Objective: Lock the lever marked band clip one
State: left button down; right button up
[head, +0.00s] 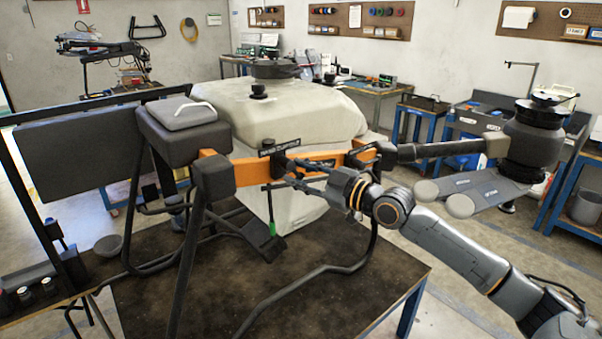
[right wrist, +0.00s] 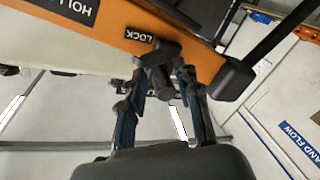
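The spray drone's orange band (head: 226,172) runs across the front of its pale tank (head: 290,105). A black lever (right wrist: 161,62) sits on the band beside a small LOCK label (right wrist: 139,36) in the right wrist view. In the head view a dark label (head: 279,146) is above the lever area, too small to read surely. My right gripper (head: 284,176) is at the band's front. In the right wrist view its fingers (right wrist: 162,84) are apart, one on each side of the lever; I cannot tell whether either touches it. My left gripper is out of view.
The drone stands over a dark-topped table (head: 330,283). Its black legs and tubes (head: 187,260) surround the front. A rotor arm (head: 440,149) with a motor (head: 534,137) extends right, above my right arm. A dark flap with green (head: 263,238) hangs below the band.

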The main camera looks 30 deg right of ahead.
grip_shut()
jog(key=shift+f+m, duration=0.1)
jog(key=shift+m, duration=0.2)
jog(key=shift+a+m+b, duration=0.1)
jog(key=shift+m+b, duration=0.2)
jog(key=shift+a+f+m, duration=0.15)
jog(key=shift+m, duration=0.45)
jog(key=shift+a+m+t, duration=0.25)
jog(key=shift+m+t, duration=0.35)
jog(key=shift+m, duration=0.6)
jog(key=shift+a+m+p, duration=0.3)
jog(key=shift+m+p, duration=0.2)
jog(key=shift+m, duration=0.9)
jog(key=shift+f, duration=0.1)
